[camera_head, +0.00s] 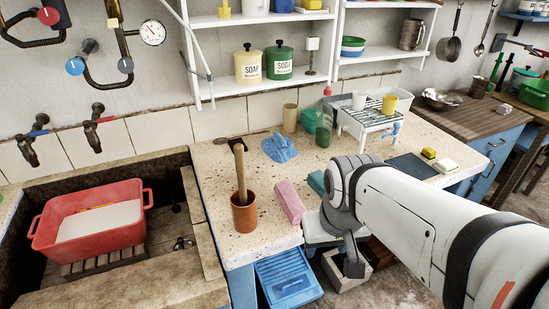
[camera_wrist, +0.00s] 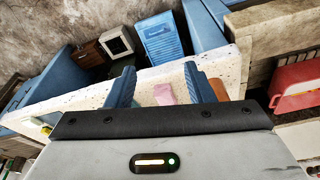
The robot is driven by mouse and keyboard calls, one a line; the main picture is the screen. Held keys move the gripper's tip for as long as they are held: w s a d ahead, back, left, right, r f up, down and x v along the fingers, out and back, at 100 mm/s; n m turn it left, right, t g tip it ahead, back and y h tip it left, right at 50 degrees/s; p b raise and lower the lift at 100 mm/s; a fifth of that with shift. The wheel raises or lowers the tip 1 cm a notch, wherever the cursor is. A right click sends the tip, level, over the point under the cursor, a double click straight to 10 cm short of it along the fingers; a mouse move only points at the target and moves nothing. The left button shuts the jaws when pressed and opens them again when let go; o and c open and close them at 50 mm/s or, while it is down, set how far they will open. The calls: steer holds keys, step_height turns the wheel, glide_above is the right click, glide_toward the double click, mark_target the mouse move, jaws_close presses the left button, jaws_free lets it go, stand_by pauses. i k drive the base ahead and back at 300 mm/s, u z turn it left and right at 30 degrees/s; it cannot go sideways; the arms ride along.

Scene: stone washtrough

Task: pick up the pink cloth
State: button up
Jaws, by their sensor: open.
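The pink cloth (camera_head: 289,202) lies folded on the speckled counter near its front edge, right of the terracotta pot (camera_head: 244,214). In the wrist view the pink cloth (camera_wrist: 164,93) shows between the two blue fingers of my gripper (camera_wrist: 161,84), beyond the dark palm edge, which may hide part of it. My gripper is open with nothing held. In the head view my arm reaches in from the right, and its end is just right of the cloth, largely hiding the gripper. How high the fingers are above the counter I cannot tell.
A wooden handle stands up from the pot. A teal cloth (camera_head: 317,183) lies right of the pink one, partly behind my arm. A blue cloth (camera_head: 279,147) and a dish rack (camera_head: 370,118) are farther back. A red tub (camera_head: 92,217) sits in the trough.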

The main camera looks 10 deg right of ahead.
mark_target(293, 207)
steer(key=u, duration=3.4)
steer(key=k, duration=1.35)
steer(key=z, duration=1.75)
steer(key=i, duration=0.55)
